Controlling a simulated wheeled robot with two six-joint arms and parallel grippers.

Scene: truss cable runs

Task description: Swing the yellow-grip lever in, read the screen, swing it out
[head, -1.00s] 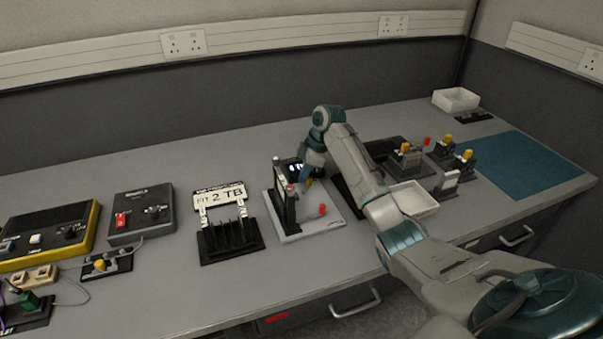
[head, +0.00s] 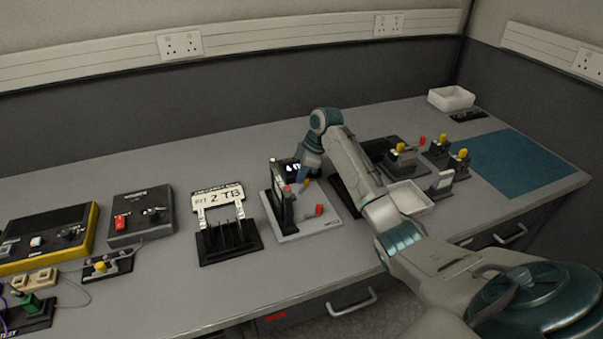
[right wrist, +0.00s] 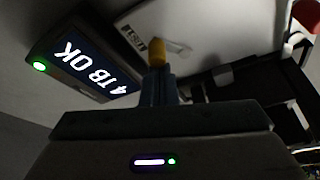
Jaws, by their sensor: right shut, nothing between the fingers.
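The tester stands on a pale base plate (head: 330,226) in the middle of the bench, with dark upright parts and a red knob (head: 319,209). Its small lit screen (head: 291,167) reads "4TB OK" in the right wrist view (right wrist: 95,70), beside a lit green lamp (right wrist: 39,66). The lever's yellow grip (right wrist: 157,50) lies just beyond the tips of my right gripper (right wrist: 157,75); I cannot tell if they touch. In the head view, my right gripper (head: 304,177) reaches down at the tester, shut and empty. My left gripper is out of view.
A rack with a "FIT 2 TB" sign (head: 218,196) stands left of the tester. A white tray (head: 408,198) and several yellow-knobbed units are to the right, near a blue mat (head: 518,163). Control boxes (head: 141,214) occupy the left. The bench front has some clear room.

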